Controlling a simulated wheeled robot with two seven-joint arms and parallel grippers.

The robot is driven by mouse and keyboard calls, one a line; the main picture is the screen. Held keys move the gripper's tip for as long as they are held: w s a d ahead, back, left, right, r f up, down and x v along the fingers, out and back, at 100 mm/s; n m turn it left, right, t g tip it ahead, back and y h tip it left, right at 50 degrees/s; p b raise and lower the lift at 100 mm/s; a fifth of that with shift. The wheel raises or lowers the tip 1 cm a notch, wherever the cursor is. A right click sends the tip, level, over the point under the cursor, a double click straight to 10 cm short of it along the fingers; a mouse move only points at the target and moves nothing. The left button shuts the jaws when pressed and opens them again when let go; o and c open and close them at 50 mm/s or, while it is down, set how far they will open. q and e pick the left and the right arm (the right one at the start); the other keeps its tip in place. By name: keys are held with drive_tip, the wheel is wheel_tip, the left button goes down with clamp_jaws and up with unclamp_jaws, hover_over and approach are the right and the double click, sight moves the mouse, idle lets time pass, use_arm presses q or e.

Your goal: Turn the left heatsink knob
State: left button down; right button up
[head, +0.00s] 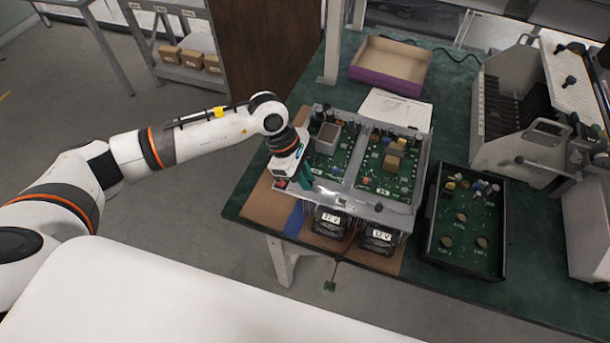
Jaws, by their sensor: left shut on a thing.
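A grey metal fixture (385,212) on the green table holds two green circuit boards, a left one (322,168) and a right one (402,180). My left gripper (305,184) points down at the front left corner of the fixture, beside the left board. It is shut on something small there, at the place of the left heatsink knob. The gripper body hides the knob, so its angle cannot be seen. A grey square block (328,135) stands on the left board. My right gripper is not in view.
Two black meters, a left one (330,220) and a right one (380,238), stand before the fixture. Behind are a paper sheet (412,106) and a purple box (385,83). A grey rack machine (500,105) stands at right.

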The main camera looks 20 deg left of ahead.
use_arm(q)
drive_tip(key=shift+f+n+t+b, duration=0.25)
drive_tip(key=shift+n+t+b, duration=0.05)
drive_tip(key=shift+n+b, duration=0.45)
drive_tip(key=shift+s+r+n+t+b, duration=0.15)
drive_tip(key=shift+n+t+b, duration=0.15)
drive_tip(key=shift+n+b, duration=0.35)
drive_tip(key=shift+r, duration=0.1)
drive_tip(key=c, duration=1.4)
unclamp_jaws()
drive_tip(key=shift+o, duration=0.2)
drive_tip(key=b+v, duration=0.1)
drive_tip(key=v, duration=1.1)
